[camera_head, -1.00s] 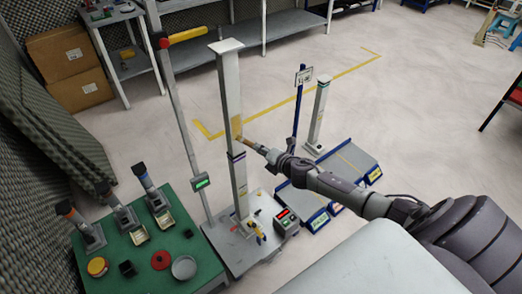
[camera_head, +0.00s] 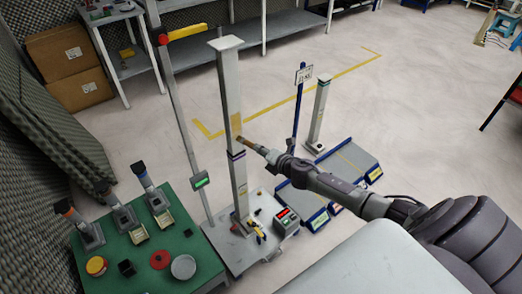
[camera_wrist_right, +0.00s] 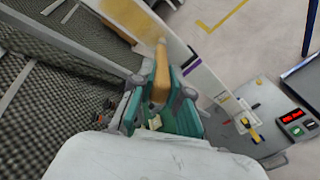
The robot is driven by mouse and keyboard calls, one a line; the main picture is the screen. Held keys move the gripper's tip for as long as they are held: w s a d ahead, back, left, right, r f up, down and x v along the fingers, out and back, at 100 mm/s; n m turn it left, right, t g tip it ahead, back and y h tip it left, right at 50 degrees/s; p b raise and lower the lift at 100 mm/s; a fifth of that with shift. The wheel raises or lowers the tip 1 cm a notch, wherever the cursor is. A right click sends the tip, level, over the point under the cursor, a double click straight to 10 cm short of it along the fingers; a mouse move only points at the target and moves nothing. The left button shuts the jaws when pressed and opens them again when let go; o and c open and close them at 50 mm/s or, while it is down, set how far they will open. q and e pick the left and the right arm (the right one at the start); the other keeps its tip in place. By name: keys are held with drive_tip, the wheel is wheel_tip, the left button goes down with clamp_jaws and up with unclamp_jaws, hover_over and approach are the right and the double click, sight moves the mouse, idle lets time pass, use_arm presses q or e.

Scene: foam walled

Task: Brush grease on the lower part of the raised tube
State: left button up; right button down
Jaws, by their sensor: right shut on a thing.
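My right gripper (camera_head: 268,154) is to the right of the tube, shut on a brush (camera_head: 249,145) whose tip points at the tube near this patch. I cannot tell whether the bristles touch it. In the right wrist view, the teal-fingered gripper (camera_wrist_right: 160,104) holds the brush's tan handle (camera_wrist_right: 161,72), with the pale tube (camera_wrist_right: 205,88) beyond it. My left gripper is not in view.
A grey base plate (camera_head: 222,243) carries the column and a control box (camera_head: 286,221) with a red display. A green table (camera_head: 190,249) with several tools and dishes stands at the left. A slim post (camera_head: 185,125) rises beside the column. Blue-edged platforms (camera_head: 350,160) lie at right.

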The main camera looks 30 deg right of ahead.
drive_tip(key=shift+s, duration=0.1)
drive_tip(key=shift+s+d, duration=0.2)
drive_tip(key=shift+s, duration=2.7)
